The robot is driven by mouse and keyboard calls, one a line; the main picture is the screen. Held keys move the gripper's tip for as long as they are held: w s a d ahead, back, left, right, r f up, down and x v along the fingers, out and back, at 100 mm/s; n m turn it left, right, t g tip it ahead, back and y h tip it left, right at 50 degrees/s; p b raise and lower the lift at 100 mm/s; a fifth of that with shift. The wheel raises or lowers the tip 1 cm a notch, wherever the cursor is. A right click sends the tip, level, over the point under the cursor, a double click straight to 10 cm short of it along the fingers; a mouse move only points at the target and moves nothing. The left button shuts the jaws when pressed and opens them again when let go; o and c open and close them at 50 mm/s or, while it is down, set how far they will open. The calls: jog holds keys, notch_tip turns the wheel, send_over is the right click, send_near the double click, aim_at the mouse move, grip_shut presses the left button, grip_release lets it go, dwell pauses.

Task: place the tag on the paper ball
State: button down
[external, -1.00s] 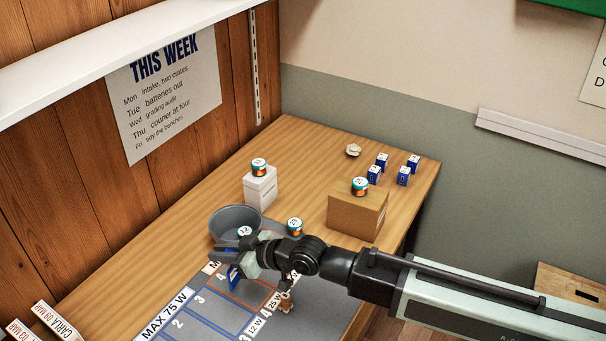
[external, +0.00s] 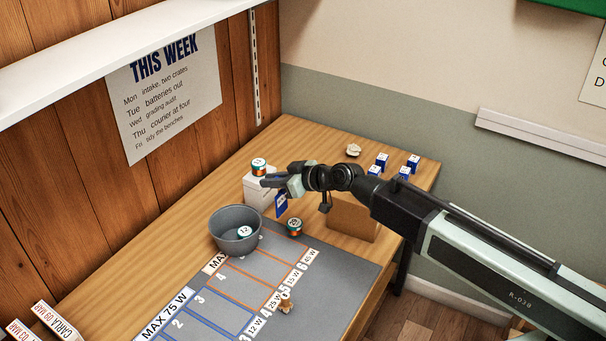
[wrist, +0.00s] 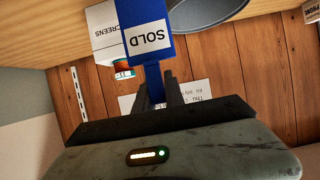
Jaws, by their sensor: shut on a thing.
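My gripper (external: 275,182) is shut on a blue tag (external: 282,205), which hangs below the jaws, above the table and in front of the white box. In the wrist view the tag (wrist: 148,15) shows a white label reading SOLD, between the jaws (wrist: 160,90). The paper ball (external: 353,150) is a small crumpled white lump lying on the far part of the table, behind and to the right of my gripper. It is apart from the tag.
A white box (external: 258,188) with a tin (external: 259,163) on top stands beside my gripper. A grey bowl (external: 232,238) holds a tin. A cardboard box (external: 350,218) is partly behind my arm. Several small blue boxes (external: 382,160) stand right of the paper ball. Another tin (external: 295,226) stands nearby.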

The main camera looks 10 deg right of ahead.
jog(key=w+d+r, duration=0.1)
jog(key=w+d, duration=0.4)
jog(key=d, duration=0.7)
jog(key=w+d, duration=0.6)
jog(key=d, duration=0.6)
jog(key=w+d+r, duration=0.1)
jog(key=w+d, duration=0.4)
jog(key=d, duration=0.7)
jog(key=w+a+f+b, duration=0.1)
jog(key=w+f+b, duration=0.1)
jog(key=w, duration=0.6)
jog(key=w+a+f+b, duration=0.1)
jog(key=w+f+b, duration=0.2)
jog(key=w, duration=0.5)
jog(key=shift+a+f, duration=0.3)
jog(key=shift+f, duration=0.1)
jog(key=c, duration=1.4)
grip_release()
jog(key=shift+r, duration=0.1)
